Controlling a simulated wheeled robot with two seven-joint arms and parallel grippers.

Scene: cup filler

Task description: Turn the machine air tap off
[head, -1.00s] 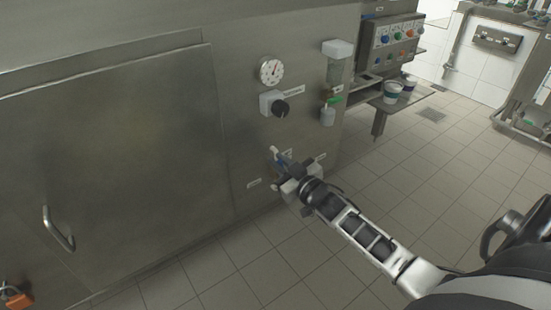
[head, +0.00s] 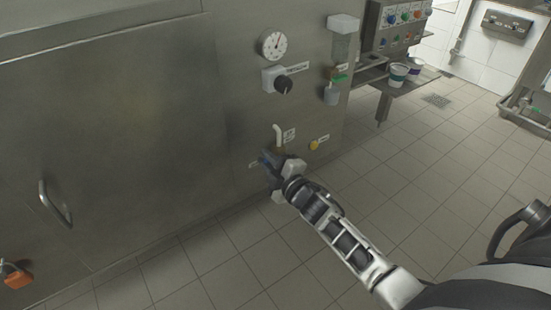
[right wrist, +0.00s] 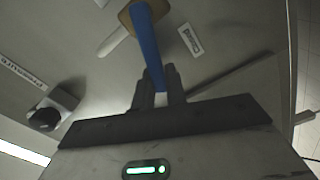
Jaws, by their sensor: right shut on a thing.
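The air tap's blue handle (right wrist: 150,48) runs from a brass-coloured body down between my right gripper's fingers in the right wrist view. My right gripper (right wrist: 160,84) is shut on the handle's free end. In the head view my right gripper (head: 268,163) is low on the steel machine front, below a short pale bent pipe (head: 278,132). A small bit of the blue handle (head: 263,162) shows there; the gripper hides most of the tap. My left gripper is not in view.
A yellow knob (head: 314,145) is right of the tap. A black knob (head: 283,85) and a dial gauge (head: 273,43) are above. A door handle (head: 55,203) is at left. The tiled floor (head: 400,170) is clear.

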